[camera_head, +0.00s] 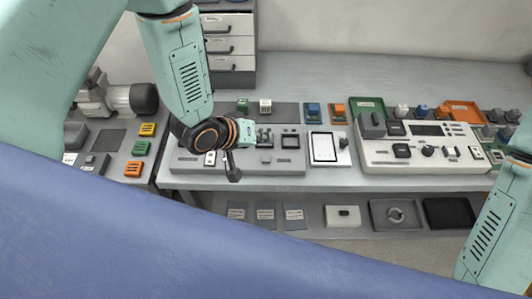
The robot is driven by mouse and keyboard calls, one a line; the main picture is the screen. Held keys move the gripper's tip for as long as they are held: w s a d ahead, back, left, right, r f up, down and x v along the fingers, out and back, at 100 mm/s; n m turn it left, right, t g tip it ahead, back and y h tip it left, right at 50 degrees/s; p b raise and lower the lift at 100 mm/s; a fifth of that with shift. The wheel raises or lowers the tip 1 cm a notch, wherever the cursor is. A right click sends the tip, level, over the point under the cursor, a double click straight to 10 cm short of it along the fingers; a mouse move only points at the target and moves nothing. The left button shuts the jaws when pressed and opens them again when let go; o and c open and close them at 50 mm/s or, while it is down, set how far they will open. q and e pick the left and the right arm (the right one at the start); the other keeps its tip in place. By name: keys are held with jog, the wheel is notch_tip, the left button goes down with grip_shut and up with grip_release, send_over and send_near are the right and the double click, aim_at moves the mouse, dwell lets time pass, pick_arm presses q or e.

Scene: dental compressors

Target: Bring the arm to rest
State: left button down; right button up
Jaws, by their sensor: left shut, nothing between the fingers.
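My left arm comes in from the upper left and bends down over the front of the bench. Its gripper (233,167) is shut and empty, with dark fingers hanging in front of a grey panel (285,168). I cannot tell whether the fingers touch the panel or the bench edge. My right arm shows only in part at the right edge, and its gripper is outside the picture.
The grey bench (330,180) carries a control box (430,155), a green tray (368,103) and an orange tray (465,112). A drawer unit (230,45) stands at the back. Below is a shelf (420,232) with trays. A motor (130,99) sits at left.

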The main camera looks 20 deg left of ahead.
aim_at(253, 169)
pick_arm(q)
jog(key=shift+f, duration=0.15)
dwell(0.6)
jog(key=shift+a+m, duration=0.1)
jog(key=shift+m, duration=0.3)
jog(key=shift+m+g+y, duration=0.4)
jog(key=shift+m+y, duration=0.1)
jog(key=shift+y, duration=0.1)
jog(key=s+a+f, duration=0.1)
jog(key=s+f, duration=0.1)
jog(key=s, duration=0.1)
jog(key=shift+a+f+b, duration=0.15)
jog(key=shift+a+b, duration=0.15)
jog(key=shift+a, duration=0.1)
jog(key=s+a+f+g+y+b, duration=0.1)
jog(key=s+a+f+g+b, duration=0.2)
jog(key=s+f+b, duration=0.6)
jog(key=s+a+f+g+y+b, duration=0.2)
jog(key=s+f+b, duration=0.8)
jog(key=s+f, duration=0.7)
jog(key=shift+s+a+f+g+y, duration=0.35)
jog(key=shift+a+g, duration=0.2)
jog(key=shift+g, duration=0.45)
